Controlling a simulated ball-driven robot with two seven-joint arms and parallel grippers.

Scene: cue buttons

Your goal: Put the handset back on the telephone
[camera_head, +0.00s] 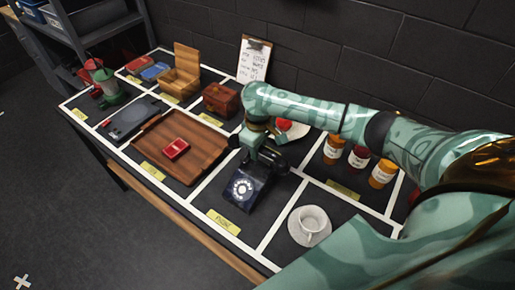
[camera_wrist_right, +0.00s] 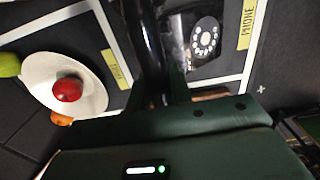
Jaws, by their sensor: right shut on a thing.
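The dark telephone (camera_head: 246,188) with its pale rotary dial sits in a marked section of the table. It also shows in the right wrist view (camera_wrist_right: 203,42). My right gripper (camera_head: 258,158) is just behind the telephone and shut on the black handset (camera_head: 277,161). In the right wrist view the handset (camera_wrist_right: 150,42) runs up between the fingers, beside the telephone. I cannot tell whether handset and telephone touch. The arm hides part of the handset. My left gripper is not in view.
A white cup on a saucer (camera_head: 309,226) stands right of the telephone, with several labelled jars (camera_head: 357,157) behind it. A wooden tray (camera_head: 206,150) with a red object (camera_head: 176,148) lies to the left. A bowl with red fruit (camera_wrist_right: 66,88) is near my gripper.

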